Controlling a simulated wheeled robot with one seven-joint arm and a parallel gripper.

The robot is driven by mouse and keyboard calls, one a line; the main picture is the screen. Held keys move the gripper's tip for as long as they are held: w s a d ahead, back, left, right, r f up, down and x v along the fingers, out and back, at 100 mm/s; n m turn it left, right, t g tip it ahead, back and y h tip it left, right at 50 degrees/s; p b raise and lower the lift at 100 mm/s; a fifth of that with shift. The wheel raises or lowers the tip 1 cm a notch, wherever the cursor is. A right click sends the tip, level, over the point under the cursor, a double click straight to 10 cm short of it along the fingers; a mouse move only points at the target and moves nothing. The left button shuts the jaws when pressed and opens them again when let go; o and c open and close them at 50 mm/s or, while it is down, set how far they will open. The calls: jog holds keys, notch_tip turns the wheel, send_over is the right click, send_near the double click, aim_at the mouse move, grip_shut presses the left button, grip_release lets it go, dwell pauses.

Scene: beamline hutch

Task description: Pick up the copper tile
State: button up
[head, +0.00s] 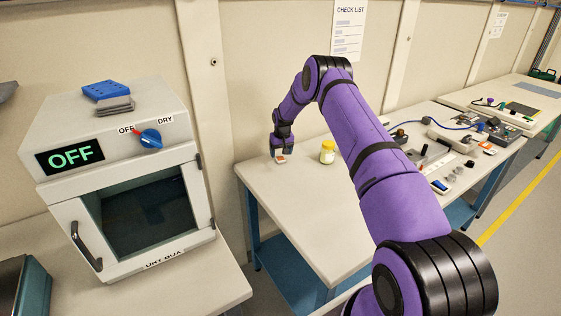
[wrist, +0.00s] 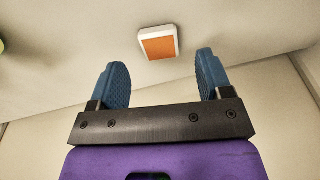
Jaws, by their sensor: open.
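The copper tile (wrist: 159,45) shows in the wrist view as an orange square set in a white frame, lying on the pale bench. It is beyond my two blue fingertips and between their lines, a little above the picture's middle. My gripper (wrist: 162,85) is open, with nothing between the fingers. In the head view the tile (head: 281,158) is a small orange and white piece near the left part of the bench. My arm's end is just above or beside it there, and the fingers are too small to make out.
A yellow jar (head: 327,152) stands right of the tile on the bench (head: 310,205). Several devices and small parts crowd the bench's right part. A white dry box (head: 125,185) with an OFF display stands at left. The bench front is clear.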

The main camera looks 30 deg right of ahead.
aim_at(281, 158)
notch_tip(281, 158, down, 3)
jog(key=shift+w+f, duration=0.15)
jog(key=c, duration=1)
